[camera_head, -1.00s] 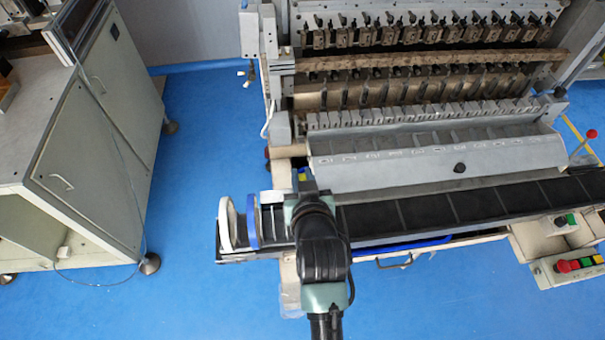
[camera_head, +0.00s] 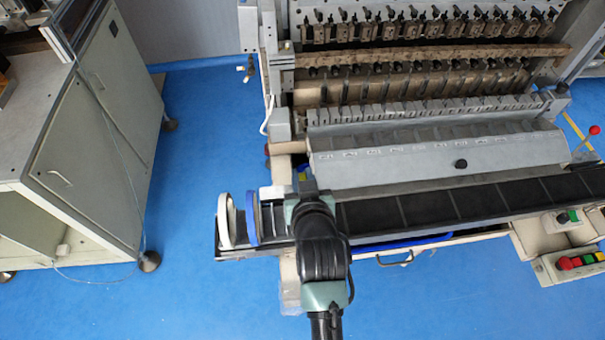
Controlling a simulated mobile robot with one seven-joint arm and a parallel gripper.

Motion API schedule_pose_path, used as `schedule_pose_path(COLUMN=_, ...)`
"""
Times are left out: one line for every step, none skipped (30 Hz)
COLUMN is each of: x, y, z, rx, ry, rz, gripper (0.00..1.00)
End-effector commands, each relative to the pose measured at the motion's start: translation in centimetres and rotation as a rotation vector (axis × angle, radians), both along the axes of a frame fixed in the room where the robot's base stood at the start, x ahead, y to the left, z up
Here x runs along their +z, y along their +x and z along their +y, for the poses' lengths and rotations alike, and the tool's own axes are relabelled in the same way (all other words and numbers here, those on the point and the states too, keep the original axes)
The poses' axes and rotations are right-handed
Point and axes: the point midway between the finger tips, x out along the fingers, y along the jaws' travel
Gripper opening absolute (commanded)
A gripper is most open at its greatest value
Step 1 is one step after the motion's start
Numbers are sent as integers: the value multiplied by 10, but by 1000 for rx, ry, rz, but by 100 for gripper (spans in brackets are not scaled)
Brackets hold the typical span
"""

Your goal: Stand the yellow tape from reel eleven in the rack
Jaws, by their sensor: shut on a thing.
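My gripper (camera_head: 304,184) is seen from above and behind, over the back edge of the black rack near its left end. My wrist hides most of the jaws. The rack (camera_head: 279,226) is a long black tray with dividers along the front of the machine. A white tape (camera_head: 225,220) and a blue tape (camera_head: 252,218) stand upright in its left end, left of my gripper.
The coil winder (camera_head: 430,160) with its grey sloped cover stands behind the rack. Black rack sections to the right of my arm look empty. Push buttons (camera_head: 582,261) are at the right. A grey cabinet (camera_head: 95,150) stands at the left, with clear blue floor between.

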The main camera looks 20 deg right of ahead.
Motion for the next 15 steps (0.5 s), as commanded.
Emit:
schedule_pose_path(x=0, y=0, z=0, rx=0, ry=0, rz=-1, gripper=0)
schedule_pose_path(x=0, y=0, z=0, rx=0, ry=0, rz=-1, gripper=0)
schedule_pose_path(x=0, y=0, z=0, rx=0, ry=0, rz=-1, gripper=0)
schedule_pose_path(x=0, y=0, z=0, rx=0, ry=0, rz=-1, gripper=0)
schedule_pose_path(x=0, y=0, z=0, rx=0, ry=0, rz=-1, gripper=0)
schedule_pose_path(x=-1, y=0, z=0, rx=0, ry=0, rz=0, gripper=0)
schedule_pose_path(x=-1, y=0, z=0, rx=0, ry=0, rz=0, gripper=0)
schedule_pose_path(x=-2, y=0, z=0, rx=0, ry=0, rz=0, gripper=0)
schedule_pose_path(x=-3, y=0, z=0, rx=0, ry=0, rz=0, gripper=0)
schedule_pose_path(x=-4, y=0, z=0, rx=0, ry=0, rz=0, gripper=0)
schedule_pose_path(x=-5, y=0, z=0, rx=0, ry=0, rz=0, gripper=0)
schedule_pose_path(x=-7, y=0, z=0, rx=0, ry=0, rz=0, gripper=0)
schedule_pose_path(x=-8, y=0, z=0, rx=0, ry=0, rz=-1, gripper=0)
schedule_pose_path(x=-9, y=0, z=0, rx=0, ry=0, rz=-1, gripper=0)
schedule_pose_path(x=-11, y=0, z=0, rx=0, ry=0, rz=-1, gripper=0)
